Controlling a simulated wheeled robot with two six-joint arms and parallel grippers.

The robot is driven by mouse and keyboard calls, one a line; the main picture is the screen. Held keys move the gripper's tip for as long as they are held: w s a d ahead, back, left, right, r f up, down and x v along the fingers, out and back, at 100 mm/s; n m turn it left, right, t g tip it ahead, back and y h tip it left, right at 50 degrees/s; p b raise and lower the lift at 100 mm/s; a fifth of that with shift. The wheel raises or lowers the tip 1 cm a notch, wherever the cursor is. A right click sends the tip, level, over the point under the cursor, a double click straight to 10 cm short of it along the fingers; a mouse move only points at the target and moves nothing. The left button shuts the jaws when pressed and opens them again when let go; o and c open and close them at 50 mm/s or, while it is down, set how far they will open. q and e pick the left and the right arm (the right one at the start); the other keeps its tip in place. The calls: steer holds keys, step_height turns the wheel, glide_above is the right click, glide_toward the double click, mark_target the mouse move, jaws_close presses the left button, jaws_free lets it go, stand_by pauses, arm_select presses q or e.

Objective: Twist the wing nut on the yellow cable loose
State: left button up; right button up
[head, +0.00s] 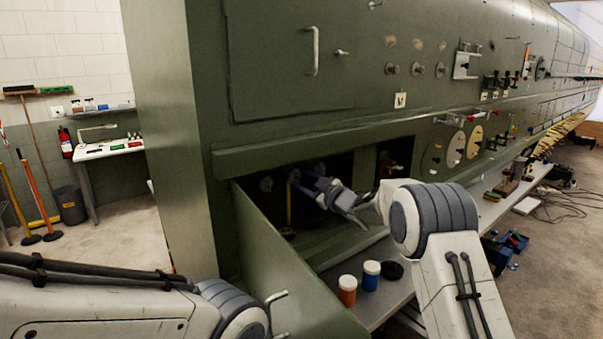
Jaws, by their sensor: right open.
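An open bay in the green fuselage shows in the head view. A thin yellow cable (289,206) hangs near vertical inside it, on the left. The wing nut is too small and dark to make out; the cable's upper end lies behind or beside my gripper. My right gripper (300,181) reaches into the bay from the right, its fingers open near the cable's top. I cannot tell whether they touch anything.
A green panel (285,265) slants out below the bay's left side. An orange jar (347,291), a blue jar (371,275) and a black round item (392,270) stand on the grey shelf in front. A long ledge (330,138) runs above the opening.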

steer(key=shift+w+a, duration=0.45)
steer(key=shift+w, duration=0.1)
jaws_close()
